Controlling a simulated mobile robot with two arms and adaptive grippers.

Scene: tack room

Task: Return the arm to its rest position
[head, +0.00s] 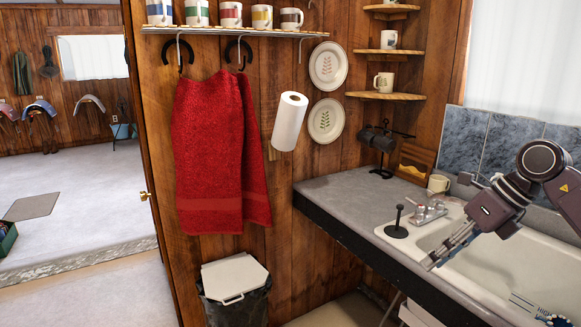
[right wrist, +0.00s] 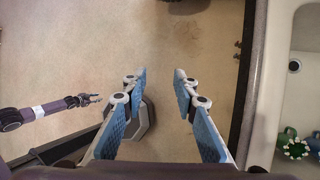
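My right arm comes in from the right edge of the head view. Its gripper (head: 450,249) is over the front side of the sink. My left arm does not show in the head view. In the right wrist view an arm at the left, my left one, ends in a small gripper (right wrist: 92,99) over the floor; it is too small to tell open from shut.
The white sink (head: 470,292) is set in a grey counter (head: 345,200), with a faucet (head: 428,211), a black plunger-like object (head: 397,226) and a mug (head: 438,184) close by. A bin (head: 236,290) stands below a red towel (head: 215,150). Green items (right wrist: 291,144) lie in the sink. Floor is open at left.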

